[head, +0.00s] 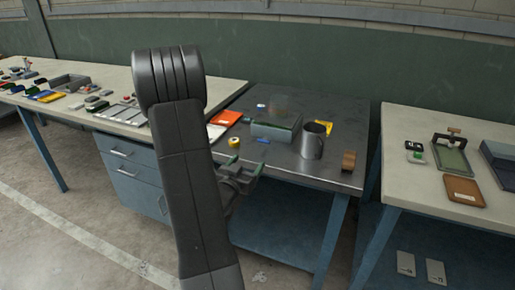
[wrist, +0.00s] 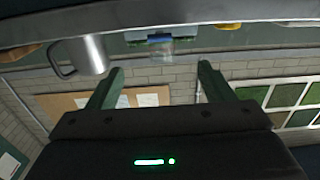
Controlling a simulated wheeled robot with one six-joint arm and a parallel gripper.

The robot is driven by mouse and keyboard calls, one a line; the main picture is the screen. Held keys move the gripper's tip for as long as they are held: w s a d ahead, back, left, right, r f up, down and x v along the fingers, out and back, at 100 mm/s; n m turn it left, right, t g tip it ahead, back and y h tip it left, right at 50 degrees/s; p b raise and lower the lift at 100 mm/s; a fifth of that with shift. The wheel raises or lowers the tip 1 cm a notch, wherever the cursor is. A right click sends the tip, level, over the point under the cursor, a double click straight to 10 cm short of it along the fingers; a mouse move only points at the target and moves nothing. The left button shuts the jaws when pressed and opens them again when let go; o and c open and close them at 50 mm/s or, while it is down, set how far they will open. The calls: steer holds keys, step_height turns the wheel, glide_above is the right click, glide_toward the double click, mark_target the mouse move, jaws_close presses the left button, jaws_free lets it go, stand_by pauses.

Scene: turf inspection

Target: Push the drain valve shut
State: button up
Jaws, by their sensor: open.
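I cannot make out a drain valve for certain in either view. My gripper (head: 246,166) is in front of the dark metal-topped table (head: 333,176), near its front edge. It also shows in the wrist view (wrist: 162,70), with its two green fingers apart and nothing between them. A grey-green box (head: 275,131) with a see-through upper part stands on the table beyond the gripper. A grey metal mug (head: 312,142) stands to the box's right and also shows in the wrist view (wrist: 92,54). My arm hides part of the table's left side.
A yellow roll (head: 234,142), an orange sheet (head: 226,117), a small blue item (head: 263,141) and a brown block (head: 348,160) lie on the same table. A cluttered bench (head: 118,126) stands left. Another bench (head: 403,190) with trays stands right.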

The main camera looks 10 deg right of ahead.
mark_target(263, 142)
steer(key=p+x, duration=0.1)
steer(key=x, duration=1.2)
steer(key=shift+w+d+p, duration=0.1)
steer(key=shift+d+p, duration=0.1)
steer(key=shift+p, duration=0.15)
steer(key=c, duration=1.4)
steer(key=shift+o, duration=0.2)
steer(key=b+x, duration=0.1)
steer(key=x, duration=0.2)
steer(key=shift+w+d, duration=0.2)
steer(key=shift+w, duration=0.15)
steer(key=shift+r, duration=0.2)
